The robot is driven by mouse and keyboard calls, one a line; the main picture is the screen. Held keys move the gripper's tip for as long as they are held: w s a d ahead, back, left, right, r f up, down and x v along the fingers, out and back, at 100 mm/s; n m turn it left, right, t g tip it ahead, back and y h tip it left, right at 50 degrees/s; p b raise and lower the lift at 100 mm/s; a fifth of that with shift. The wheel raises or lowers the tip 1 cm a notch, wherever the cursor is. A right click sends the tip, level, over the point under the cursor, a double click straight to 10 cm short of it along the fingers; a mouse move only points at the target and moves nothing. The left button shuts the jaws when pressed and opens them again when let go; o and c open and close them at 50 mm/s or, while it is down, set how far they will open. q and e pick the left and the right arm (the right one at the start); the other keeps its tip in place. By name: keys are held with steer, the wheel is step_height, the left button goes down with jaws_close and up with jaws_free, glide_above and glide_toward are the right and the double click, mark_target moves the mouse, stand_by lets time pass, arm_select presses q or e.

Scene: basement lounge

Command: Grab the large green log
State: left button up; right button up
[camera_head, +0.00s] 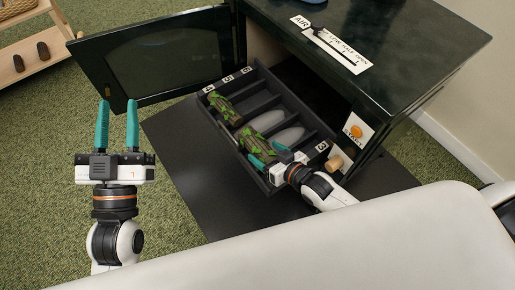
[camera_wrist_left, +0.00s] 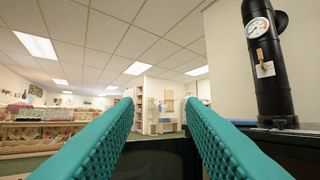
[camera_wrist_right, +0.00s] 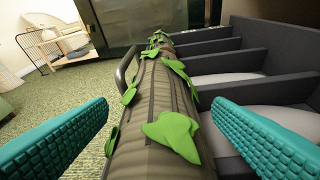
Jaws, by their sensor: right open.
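A second leafy log (camera_head: 225,108) lies in a slot further left. My right gripper (camera_head: 268,155) is open over the near end of the first log; in the right wrist view its teal fingers are on either side of the log, with gaps showing. My left gripper (camera_head: 118,103) is open and empty, left of the drawer, pointing away from it.
The stove's glass door (camera_head: 155,62) stands open to the left. Pale oval pieces (camera_head: 267,120) lie in other drawer slots. The stove body (camera_head: 390,50) rises behind on the right. A pale sofa-like surface (camera_head: 300,240) crosses the front. A wooden rack (camera_head: 35,60) stands back left.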

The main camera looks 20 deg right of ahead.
steer(key=shift+w+a+f, duration=0.2)
steer(key=shift+w, duration=0.2)
steer(key=c, duration=1.2)
steer(key=shift+r, duration=0.25)
